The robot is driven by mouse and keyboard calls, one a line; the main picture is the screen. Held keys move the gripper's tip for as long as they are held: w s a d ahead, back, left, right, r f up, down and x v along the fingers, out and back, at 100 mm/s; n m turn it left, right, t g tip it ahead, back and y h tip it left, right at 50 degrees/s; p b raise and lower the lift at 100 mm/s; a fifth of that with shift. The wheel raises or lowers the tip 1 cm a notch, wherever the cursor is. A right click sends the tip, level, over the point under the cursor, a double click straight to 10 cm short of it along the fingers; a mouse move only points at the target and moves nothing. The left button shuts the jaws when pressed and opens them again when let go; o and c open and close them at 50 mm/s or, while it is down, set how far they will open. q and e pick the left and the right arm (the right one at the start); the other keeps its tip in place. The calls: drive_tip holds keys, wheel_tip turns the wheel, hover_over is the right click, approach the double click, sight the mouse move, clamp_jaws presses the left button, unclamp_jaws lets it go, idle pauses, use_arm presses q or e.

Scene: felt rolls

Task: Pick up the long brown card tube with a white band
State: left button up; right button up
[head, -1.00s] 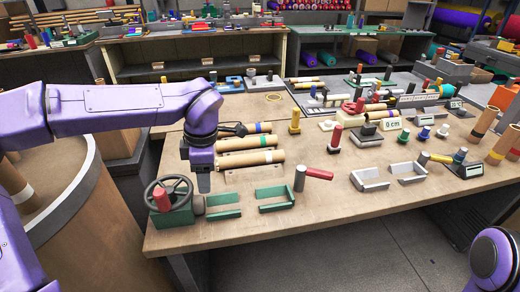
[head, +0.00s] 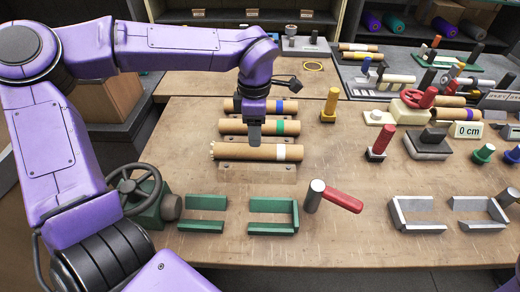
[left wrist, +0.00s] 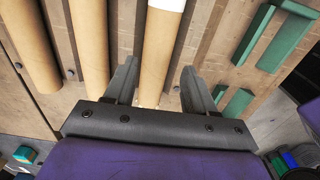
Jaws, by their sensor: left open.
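The long brown card tube with a white band (head: 235,152) lies front-most of three tubes on the bench, its band near the right end. My left gripper (head: 255,138) points down over the tubes, in front of part of the middle one. In the left wrist view the white-banded tube (left wrist: 159,48) runs up between the spread fingers of the left gripper (left wrist: 160,72), and nothing is gripped. Whether the fingers touch it I cannot tell. The head view shows one finger hiding the other. My right gripper is out of view.
A green-banded tube (head: 235,127) and a blue-banded tube (head: 287,107) lie just behind. A yellow peg (head: 330,103) stands to the right. Bare bench lies between.

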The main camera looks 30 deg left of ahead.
sight(258, 152)
use_arm(q)
drive_tip(key=f, duration=0.6)
drive_tip(key=shift+w+d+f, duration=0.15)
drive_tip(key=shift+w, duration=0.1)
clamp_jaws()
